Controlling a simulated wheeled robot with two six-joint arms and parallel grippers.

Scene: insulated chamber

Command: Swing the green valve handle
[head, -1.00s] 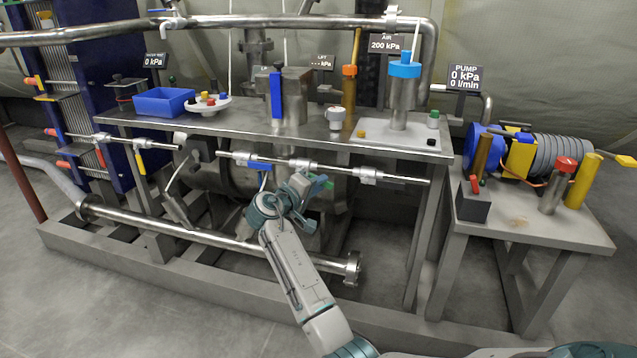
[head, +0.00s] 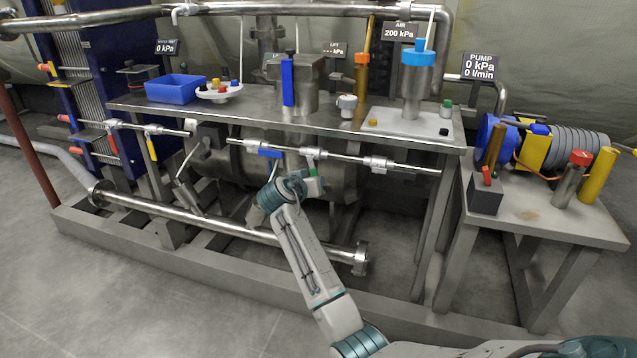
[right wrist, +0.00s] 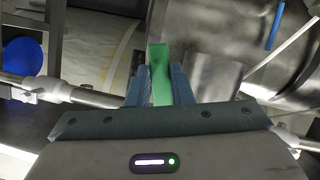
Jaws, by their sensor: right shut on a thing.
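The green valve handle (head: 313,184) shows as a small green piece below the horizontal metal pipe in the head view. It is partly hidden by my right gripper (head: 307,181). In the right wrist view the green handle (right wrist: 159,58) stands between the two fingers of my right gripper (right wrist: 159,80), which is shut on it. The handle's far end sticks out past the fingertips, and its base is hidden. My left gripper is not in view.
A blue valve handle (head: 269,153) sits on the same pipe (head: 345,158), just left of the green one. A steel bench (head: 240,118) stands above, and a thick lower pipe (head: 225,229) runs below. The pump table (head: 540,215) is at right. Floor is free at lower left.

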